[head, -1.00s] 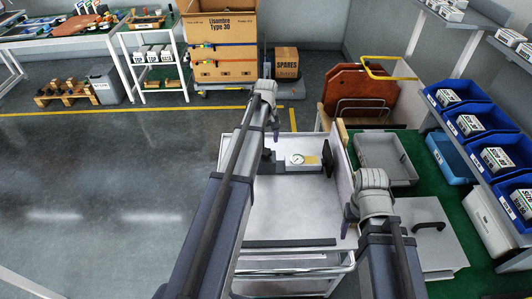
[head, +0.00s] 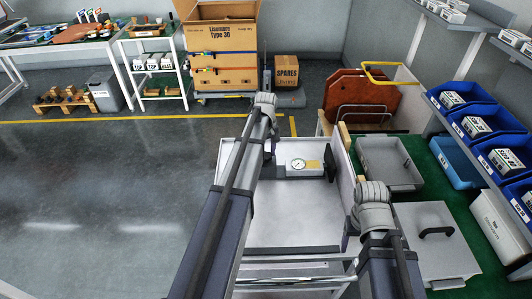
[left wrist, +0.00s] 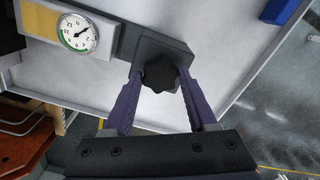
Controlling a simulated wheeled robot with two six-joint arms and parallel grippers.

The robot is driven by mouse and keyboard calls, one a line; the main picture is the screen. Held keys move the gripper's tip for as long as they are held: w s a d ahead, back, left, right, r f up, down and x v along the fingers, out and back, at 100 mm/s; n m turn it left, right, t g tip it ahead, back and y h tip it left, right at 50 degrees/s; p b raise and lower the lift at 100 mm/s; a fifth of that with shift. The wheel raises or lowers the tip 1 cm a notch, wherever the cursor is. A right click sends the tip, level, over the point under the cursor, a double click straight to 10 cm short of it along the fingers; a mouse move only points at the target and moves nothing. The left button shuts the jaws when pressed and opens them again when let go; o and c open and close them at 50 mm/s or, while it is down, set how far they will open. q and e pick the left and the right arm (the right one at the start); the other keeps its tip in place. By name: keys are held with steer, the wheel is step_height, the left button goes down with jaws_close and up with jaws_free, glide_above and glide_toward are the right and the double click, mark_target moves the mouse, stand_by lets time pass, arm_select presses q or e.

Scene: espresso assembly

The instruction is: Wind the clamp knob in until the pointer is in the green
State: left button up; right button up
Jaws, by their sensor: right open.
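The clamp knob (left wrist: 158,77) is black and lobed, at the end of a dark block (left wrist: 165,48) on the clamp fixture. The fixture's round gauge (left wrist: 78,32) has a white face with a green arc at its lower left; its thin pointer aims to the upper right, apart from the green. The gauge also shows in the head view (head: 298,164). My left gripper (left wrist: 160,88) has its purple fingers on both sides of the knob, with what look like narrow gaps. In the head view my left gripper (head: 268,153) is at the fixture's left end. My right gripper (head: 345,242) is open and empty at the cart's right edge.
The fixture lies on a white cart top (head: 295,215) with raised sides. To the right are a grey tray (head: 390,162), a grey lidded box (head: 437,240) and blue bins (head: 470,125). The cart top in front of the fixture is clear.

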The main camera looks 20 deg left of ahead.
arm_select(q)
steer(key=c, duration=0.8)
steer(key=shift+m, duration=0.3)
steer(key=m, duration=1.2)
steer(key=shift+m, duration=0.4)
steer(key=m, duration=0.4)
steer(key=shift+m, duration=0.3)
steer(key=m, duration=0.3)
steer(key=shift+m, duration=0.3)
steer(key=m, duration=0.4)
steer(key=shift+m, duration=2.1)
